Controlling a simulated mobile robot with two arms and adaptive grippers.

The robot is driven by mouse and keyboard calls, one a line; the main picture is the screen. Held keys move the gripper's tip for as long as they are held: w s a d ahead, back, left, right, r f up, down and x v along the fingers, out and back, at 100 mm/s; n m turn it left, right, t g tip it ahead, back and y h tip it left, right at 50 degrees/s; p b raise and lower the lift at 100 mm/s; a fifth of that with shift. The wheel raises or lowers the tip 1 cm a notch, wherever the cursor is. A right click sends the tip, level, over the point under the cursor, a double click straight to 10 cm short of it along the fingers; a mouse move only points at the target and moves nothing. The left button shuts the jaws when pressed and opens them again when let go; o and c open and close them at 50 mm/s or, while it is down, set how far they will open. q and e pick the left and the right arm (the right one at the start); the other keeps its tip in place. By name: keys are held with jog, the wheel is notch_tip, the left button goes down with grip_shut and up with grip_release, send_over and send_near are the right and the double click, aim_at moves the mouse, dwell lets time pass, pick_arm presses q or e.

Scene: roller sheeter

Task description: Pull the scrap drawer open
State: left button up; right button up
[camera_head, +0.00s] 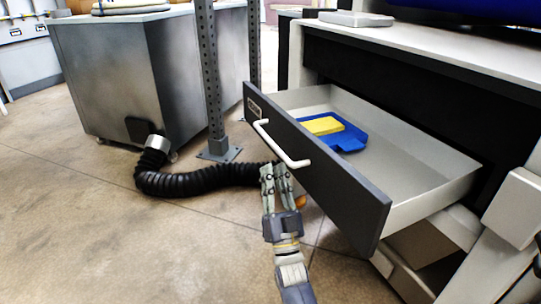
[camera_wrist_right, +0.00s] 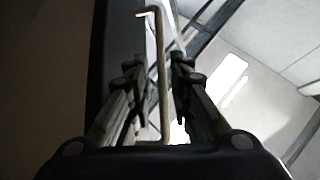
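The scrap drawer (camera_head: 345,192) has a dark grey front and stands well out from the machine body in the head view. Its pale bar handle (camera_head: 278,145) runs along the front. My right gripper (camera_head: 275,168) is at the handle's near end, in front of the drawer face. In the right wrist view the handle bar (camera_wrist_right: 162,85) runs between the two fingers of my right gripper (camera_wrist_right: 157,66), with gaps visible on both sides, so the gripper looks open around it. My left gripper is not in view.
Inside the drawer lie a blue tray (camera_head: 350,139) and a yellow block (camera_head: 322,125). A black ribbed hose (camera_head: 190,184) lies on the floor at left, by a perforated metal post (camera_head: 209,75) and a grey metal cabinet (camera_head: 105,85). The floor in front is mostly clear.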

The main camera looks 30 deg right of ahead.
jog(key=shift+v, duration=1.25)
